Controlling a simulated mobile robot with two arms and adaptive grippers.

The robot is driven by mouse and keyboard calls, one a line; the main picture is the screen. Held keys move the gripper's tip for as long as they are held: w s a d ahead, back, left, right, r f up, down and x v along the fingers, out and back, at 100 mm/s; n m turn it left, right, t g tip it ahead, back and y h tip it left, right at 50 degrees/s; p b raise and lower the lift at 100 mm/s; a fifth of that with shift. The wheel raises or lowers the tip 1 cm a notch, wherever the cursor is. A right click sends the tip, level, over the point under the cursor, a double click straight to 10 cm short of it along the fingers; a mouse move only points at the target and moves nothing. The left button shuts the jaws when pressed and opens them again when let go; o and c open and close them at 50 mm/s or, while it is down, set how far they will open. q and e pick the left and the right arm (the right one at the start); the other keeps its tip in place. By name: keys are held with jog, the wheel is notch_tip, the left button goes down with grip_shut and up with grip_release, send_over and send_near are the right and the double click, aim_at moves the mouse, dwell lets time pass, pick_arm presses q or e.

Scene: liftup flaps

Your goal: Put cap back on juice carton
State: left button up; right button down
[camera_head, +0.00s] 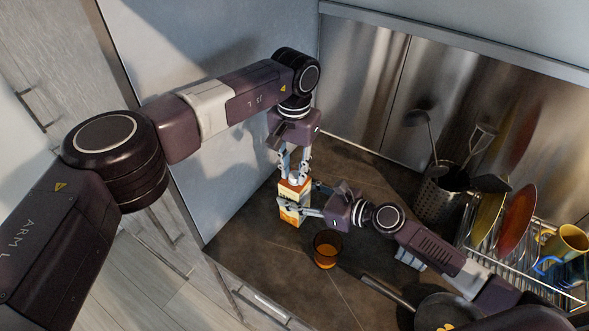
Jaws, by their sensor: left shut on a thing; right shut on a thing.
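The juice carton (289,216), orange and cream, stands upright on the dark counter near its left end. My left gripper (293,177) comes straight down over the carton top. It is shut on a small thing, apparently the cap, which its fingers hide. I cannot tell whether the cap touches the carton's spout. My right gripper (303,202) reaches in from the right, low, and is shut on the carton's sides.
An amber glass (326,251) stands just in front of the carton, below my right gripper. A pan (447,309) is at the front right. A metal utensil holder (440,197) and a dish rack (535,262) with plates and mugs fill the right. A wall panel bounds the left.

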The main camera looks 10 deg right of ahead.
pick_arm(q)
jog(key=o, duration=0.7)
jog(key=shift+r, duration=2.3)
jog(key=shift+c, duration=0.4)
